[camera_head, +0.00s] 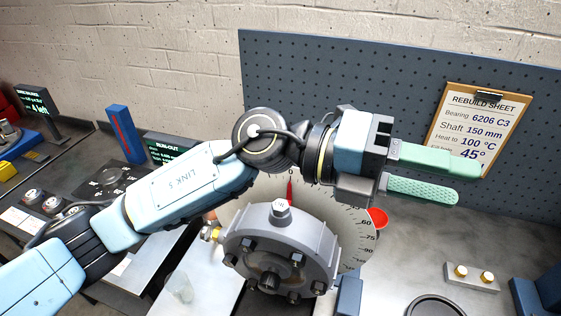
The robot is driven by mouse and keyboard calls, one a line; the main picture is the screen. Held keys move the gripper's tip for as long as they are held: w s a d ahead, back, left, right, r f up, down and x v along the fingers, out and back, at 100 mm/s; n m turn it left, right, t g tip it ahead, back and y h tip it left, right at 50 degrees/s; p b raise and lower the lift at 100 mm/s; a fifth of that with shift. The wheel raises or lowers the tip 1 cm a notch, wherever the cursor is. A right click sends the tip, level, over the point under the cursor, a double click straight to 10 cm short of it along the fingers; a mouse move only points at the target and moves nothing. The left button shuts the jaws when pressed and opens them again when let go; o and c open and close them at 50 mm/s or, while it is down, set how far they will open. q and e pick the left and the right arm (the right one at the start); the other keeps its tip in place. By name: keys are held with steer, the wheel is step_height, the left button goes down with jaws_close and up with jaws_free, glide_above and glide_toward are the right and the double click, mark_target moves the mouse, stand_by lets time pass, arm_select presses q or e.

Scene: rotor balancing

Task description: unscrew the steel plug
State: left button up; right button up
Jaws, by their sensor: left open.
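A grey round housing (290,238) with several dark bolts on its front face stands at the lower middle. A steel hex plug (281,208) sits at the top of this housing, below my left wrist. My left gripper (463,182) has two green fingers, spread apart with nothing between them. It points right, above the bench and well to the right of the steel plug. My right gripper is not in view.
A brass fitting (213,234) sticks out at the housing's left. A pale dial (357,236) stands behind the housing, with a red cup (377,218) beside it. A small block (472,279) with brass pieces lies on the right. Bare bench (425,245) lies below the fingers.

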arm_select(q)
step_height(320, 180, down, 7)
steer(key=w+a+m+t+y, duration=0.1)
steer(key=w+a+m+y, duration=0.1)
steer(key=y, duration=0.5)
steer(key=t+y, duration=0.6)
steer(key=y, duration=0.4)
glide_above(280, 204)
step_height(280, 204, down, 2)
steer(key=shift+s+d+f+n, duration=0.1)
steer(key=shift+d+n, duration=0.05)
steer(key=shift+n, duration=0.25)
steer(key=shift+f, duration=0.6)
step_height(280, 204, down, 6)
steer(key=b, duration=0.4)
steer(key=shift+r, duration=0.15)
steer(key=shift+f+b, duration=0.5)
steer(key=shift+b, duration=0.25)
